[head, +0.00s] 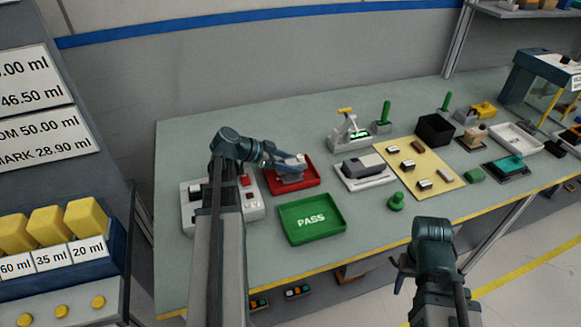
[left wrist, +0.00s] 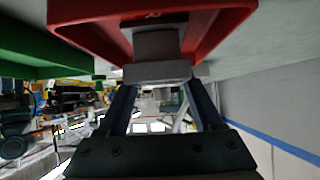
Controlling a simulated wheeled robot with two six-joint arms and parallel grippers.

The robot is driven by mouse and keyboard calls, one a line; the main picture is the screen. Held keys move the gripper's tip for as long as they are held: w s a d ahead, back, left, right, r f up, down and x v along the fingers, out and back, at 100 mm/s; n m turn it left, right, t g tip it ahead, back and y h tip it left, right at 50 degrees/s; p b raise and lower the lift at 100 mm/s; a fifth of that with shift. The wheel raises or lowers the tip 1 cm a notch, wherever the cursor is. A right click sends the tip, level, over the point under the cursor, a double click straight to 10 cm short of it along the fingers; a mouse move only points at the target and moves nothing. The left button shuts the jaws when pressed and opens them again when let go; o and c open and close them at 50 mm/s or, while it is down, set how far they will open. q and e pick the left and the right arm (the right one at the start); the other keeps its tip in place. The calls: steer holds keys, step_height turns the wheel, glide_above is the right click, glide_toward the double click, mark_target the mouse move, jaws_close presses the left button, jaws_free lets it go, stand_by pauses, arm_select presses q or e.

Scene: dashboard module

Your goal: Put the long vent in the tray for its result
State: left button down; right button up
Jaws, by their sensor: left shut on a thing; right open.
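My left gripper (head: 297,160) reaches over the red tray (head: 311,182) and is shut on a grey piece. In the left wrist view the piece (left wrist: 155,72) is a light grey bar across the fingertips, with a darker grey block (left wrist: 155,43) against it over the tray floor. I take the held piece to be the long vent, but its full shape is partly hidden. Whether it touches the tray floor is unclear. The green tray (head: 312,220), marked PASS, is empty in front of the red one. My right gripper (head: 402,272) is open and empty in front of the table.
A white box with red buttons (head: 249,207) stands left of the trays. A grey block on a white fixture (head: 364,170) is to the right. A yellow board (head: 433,184) holds several small parts. A green knob (head: 396,201) stands near the front edge.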

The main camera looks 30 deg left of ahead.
arm_select(q)
steer(key=shift+f, duration=0.15)
steer(key=shift+c, duration=0.2)
jaws_free()
steer(key=shift+r, duration=0.4)
steer(key=p+v, duration=0.6)
steer(key=v, duration=0.5)
steer(key=shift+s+a+p, duration=0.2)
steer(key=shift+s+p, duration=0.2)
steer(key=shift+r, duration=0.1)
